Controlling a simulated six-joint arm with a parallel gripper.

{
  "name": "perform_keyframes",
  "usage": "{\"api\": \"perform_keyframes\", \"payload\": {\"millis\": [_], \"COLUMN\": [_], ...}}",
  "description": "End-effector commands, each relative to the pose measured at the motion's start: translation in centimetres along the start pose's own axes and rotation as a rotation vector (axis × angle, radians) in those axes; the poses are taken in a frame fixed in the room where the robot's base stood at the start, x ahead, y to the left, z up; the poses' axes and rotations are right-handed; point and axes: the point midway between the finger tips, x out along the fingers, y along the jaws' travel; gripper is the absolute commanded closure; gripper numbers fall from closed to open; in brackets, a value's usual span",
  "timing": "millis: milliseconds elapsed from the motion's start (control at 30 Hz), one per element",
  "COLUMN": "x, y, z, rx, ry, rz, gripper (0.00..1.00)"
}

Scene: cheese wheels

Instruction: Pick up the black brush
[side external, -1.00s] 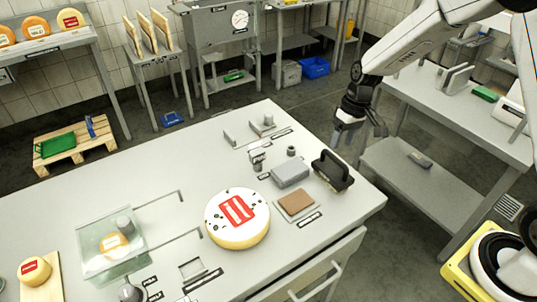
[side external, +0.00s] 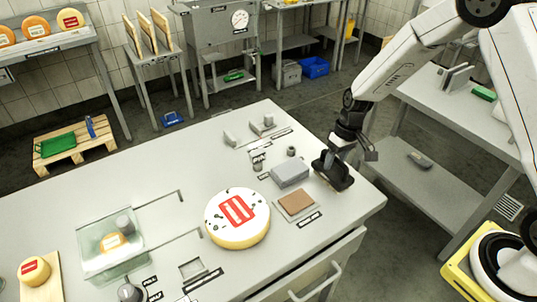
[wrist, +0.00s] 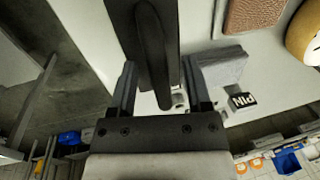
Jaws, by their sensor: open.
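The black brush (side external: 334,172) lies at the right end of the grey table, with its arched black handle on top. In the wrist view the brush handle (wrist: 152,50) runs lengthwise between the two fingers. My gripper (side external: 342,157) is at the brush, coming from above and behind it and covering part of its handle. In the wrist view my gripper (wrist: 158,75) is open, one finger on each side of the handle, with gaps visible. I cannot tell how deep the fingers reach.
A grey block (side external: 290,174) sits just left of the brush, and a brown pad (side external: 297,203) lies in front of it. A large cheese wheel (side external: 237,218) with a red label stands further left. The table's right edge is close to the brush.

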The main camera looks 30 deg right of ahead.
Motion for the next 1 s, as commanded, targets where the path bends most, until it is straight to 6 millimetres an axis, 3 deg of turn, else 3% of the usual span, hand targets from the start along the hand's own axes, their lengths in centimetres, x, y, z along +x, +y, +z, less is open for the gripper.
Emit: {"api": "perform_keyframes", "payload": {"millis": [500, 533, 700, 733, 1000], "x": [0.12, 0.12, 0.12, 0.12, 0.12], "y": [-0.01, -0.01, -0.01, -0.01, -0.01], "z": [-0.02, -0.02, -0.01, -0.01, -0.01], "rx": [0.0, 0.0, 0.0, 0.0, 0.0], "ry": [0.001, 0.001, 0.001, 0.001, 0.0], "rz": [0.0, 0.0, 0.0, 0.0, 0.0], "gripper": [0.37, 0.4, 0.94, 1.0, 1.0]}}
